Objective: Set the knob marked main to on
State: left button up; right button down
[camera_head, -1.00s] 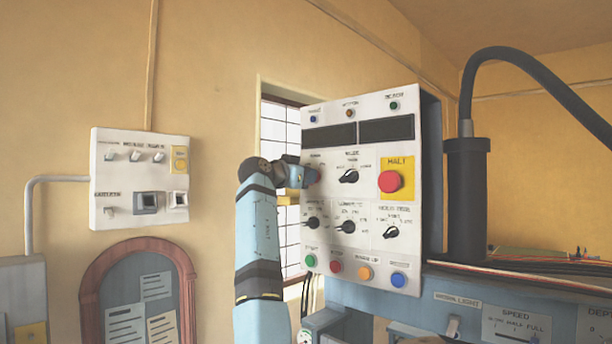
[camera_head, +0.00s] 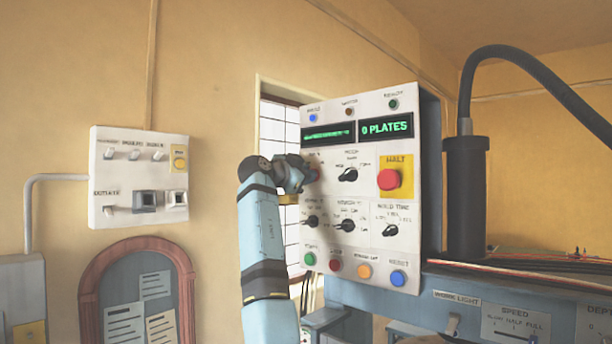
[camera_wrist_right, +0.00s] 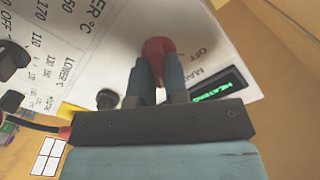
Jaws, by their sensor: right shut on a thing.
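The main knob (camera_wrist_right: 158,48) is red and shows in the right wrist view, with OFF and part of its MAIN label beside it. My right gripper (camera_wrist_right: 158,78) is shut on it, one dark finger on each side. In the head view my right gripper (camera_head: 304,176) is at the upper left of the white control panel (camera_head: 333,276), just below the left display, and mostly hides the knob. The left display (camera_head: 328,134) and the right display (camera_head: 386,128) are lit green; the right reads 0 PLATES. My left gripper is not in view.
A red HALT button (camera_head: 388,180) sits to the right on the panel, with several black selector knobs nearby. Coloured buttons line its bottom. A smaller switch box (camera_head: 105,175) hangs on the wall at left. A thick black hose (camera_head: 520,65) arches at right.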

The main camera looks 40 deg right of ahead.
jog(key=c, duration=1.1)
grip_release()
jog(key=shift+c, duration=0.2)
jog(key=shift+a, duration=0.1)
jog(key=s+a+b, duration=0.1)
jog(key=a+b, duration=0.1)
jog(key=a, duration=1.1)
jog(key=shift+a+b, duration=0.3)
jog(key=shift+b, duration=0.1)
